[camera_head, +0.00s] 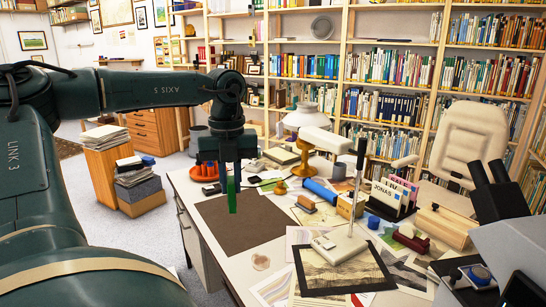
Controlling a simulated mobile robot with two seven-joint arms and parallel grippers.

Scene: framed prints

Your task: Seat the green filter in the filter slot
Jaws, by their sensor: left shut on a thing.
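My left gripper (229,178) points down over the near left part of the desk. It is shut on the green filter (232,199), a narrow upright green strip that hangs below the fingers, in front of the dark brown mat (245,235). The upper part of the filter is hidden by the gripper. I cannot make out a filter slot. A white stand with a flat base and upright post (351,205) stands right of the filter, apart from it. My right gripper is not in view.
A dark-framed print (342,275) lies in front. Black eyepieces (490,185) rise at the right. The brown mat is mostly clear.

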